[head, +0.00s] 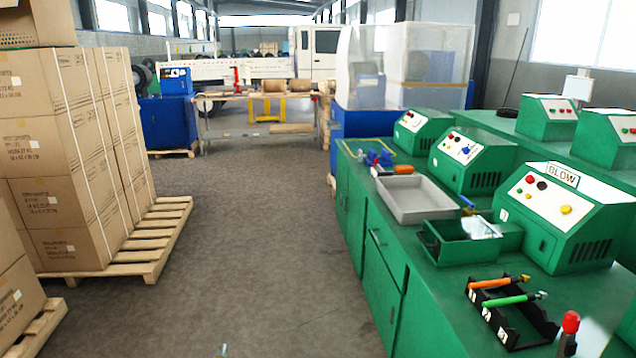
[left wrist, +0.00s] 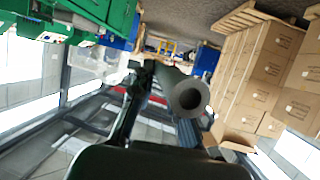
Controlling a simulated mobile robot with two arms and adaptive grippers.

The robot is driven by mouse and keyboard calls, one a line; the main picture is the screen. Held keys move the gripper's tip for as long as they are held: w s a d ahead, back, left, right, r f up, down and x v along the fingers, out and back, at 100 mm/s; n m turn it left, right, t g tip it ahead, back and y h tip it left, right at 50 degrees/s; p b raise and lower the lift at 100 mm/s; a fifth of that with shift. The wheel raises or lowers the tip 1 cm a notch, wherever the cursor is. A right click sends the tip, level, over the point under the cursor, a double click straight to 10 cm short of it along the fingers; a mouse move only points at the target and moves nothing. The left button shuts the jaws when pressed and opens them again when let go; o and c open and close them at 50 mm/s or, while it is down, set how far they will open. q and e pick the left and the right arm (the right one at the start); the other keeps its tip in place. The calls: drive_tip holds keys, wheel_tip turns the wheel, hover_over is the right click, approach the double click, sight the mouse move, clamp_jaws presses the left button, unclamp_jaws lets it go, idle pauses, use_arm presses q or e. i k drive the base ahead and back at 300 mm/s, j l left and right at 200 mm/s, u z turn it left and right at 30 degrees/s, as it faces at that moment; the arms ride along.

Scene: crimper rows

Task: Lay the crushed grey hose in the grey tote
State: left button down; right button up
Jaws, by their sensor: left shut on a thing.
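My left gripper (left wrist: 155,85) is shut on a grey hose (left wrist: 190,97) in the left wrist view. The hose's round open end faces the camera, and the crushed part cannot be made out. The left gripper and the hose cannot be made out in the head view. The grey tote (head: 411,221), a shallow open box, sits on the green bench in the head view and looks empty. The gripper's distance from the tote cannot be told. My right gripper is in neither view.
On the green bench (head: 420,315), a black rack (head: 508,322) holds an orange hose (head: 497,282) and a green hose (head: 510,300). A green machine (head: 555,235) stands behind an open green bin (head: 437,252). Stacked cartons (head: 65,170) on a pallet (head: 150,250) stand left. The aisle is clear.

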sight(412, 204)
drive_tip(key=i+j, duration=0.15)
drive_tip(key=i, duration=0.75)
drive_tip(key=i+j, duration=0.15)
drive_tip(key=i, duration=0.7)
drive_tip(key=i+z, duration=0.3)
drive_tip(key=z, duration=0.15)
drive_tip(key=i+j+z, duration=0.2)
drive_tip(key=z, duration=0.25)
drive_tip(key=i+j+z, duration=0.25)
drive_tip(key=z, duration=0.2)
drive_tip(key=i+j+z, duration=0.25)
drive_tip(key=z, duration=0.2)
drive_tip(key=i+j+z, duration=0.2)
drive_tip(key=z, duration=0.2)
drive_tip(key=i+j+z, duration=0.15)
drive_tip(key=j+z, duration=0.25)
